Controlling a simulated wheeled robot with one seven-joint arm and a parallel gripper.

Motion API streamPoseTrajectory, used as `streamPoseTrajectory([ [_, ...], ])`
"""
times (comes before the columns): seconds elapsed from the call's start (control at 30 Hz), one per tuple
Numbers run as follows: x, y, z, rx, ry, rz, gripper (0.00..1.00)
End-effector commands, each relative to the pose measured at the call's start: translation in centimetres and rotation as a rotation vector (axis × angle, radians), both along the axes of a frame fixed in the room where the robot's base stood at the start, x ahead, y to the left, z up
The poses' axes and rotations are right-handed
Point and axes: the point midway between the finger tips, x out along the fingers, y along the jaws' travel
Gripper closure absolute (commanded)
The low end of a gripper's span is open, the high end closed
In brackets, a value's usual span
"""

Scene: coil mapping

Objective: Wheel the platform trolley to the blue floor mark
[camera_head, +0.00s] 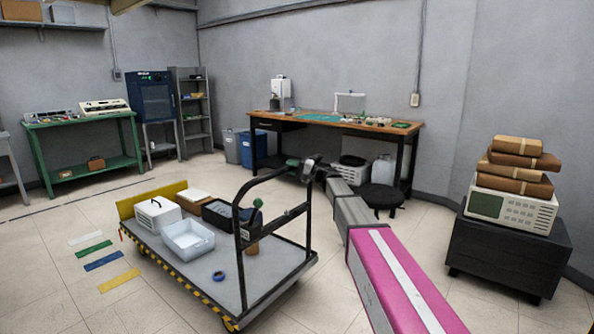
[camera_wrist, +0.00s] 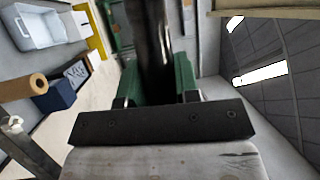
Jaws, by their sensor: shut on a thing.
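The platform trolley (camera_head: 230,278) stands on the tiled floor left of centre, with a grey deck, yellow-and-black striped edge and a black tubular handle (camera_head: 243,250). My gripper (camera_head: 308,168) is at the top of the handle, at the end of my arm reaching in from the lower right. In the wrist view my gripper (camera_wrist: 155,95) has its green fingers on either side of the black bar, shut on it. The blue floor mark (camera_head: 104,261) lies left of the trolley, between a green strip (camera_head: 94,249) and a yellow strip (camera_head: 119,281).
The deck carries a white box (camera_head: 158,213), a clear bin (camera_head: 188,240) and a blue tape roll (camera_head: 218,276). A black stool (camera_head: 381,197) and a wooden workbench (camera_head: 335,122) stand behind. A dark crate (camera_head: 508,250) with stacked boxes is right.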

Motion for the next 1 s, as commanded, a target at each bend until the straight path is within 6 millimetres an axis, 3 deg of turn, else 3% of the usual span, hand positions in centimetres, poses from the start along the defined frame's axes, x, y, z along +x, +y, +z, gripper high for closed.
streamPoseTrajectory([
  [0.43, 0.3, 0.3, 0.0, -0.001, -0.001, 0.001, 1.0],
  [0.47, 0.3, 0.3, 0.0, -0.001, -0.001, 0.001, 0.64],
  [0.5, 0.3, 0.3, 0.0, -0.001, -0.001, 0.001, 0.51],
  [0.53, 0.3, 0.3, 0.0, -0.001, 0.0, 0.001, 0.45],
  [0.83, 0.2, 0.2, 0.0, 0.0, 0.0, 0.0, 0.45],
  [1.0, -0.2, -1.4, -0.3, -0.001, 0.001, -0.002, 0.45],
])
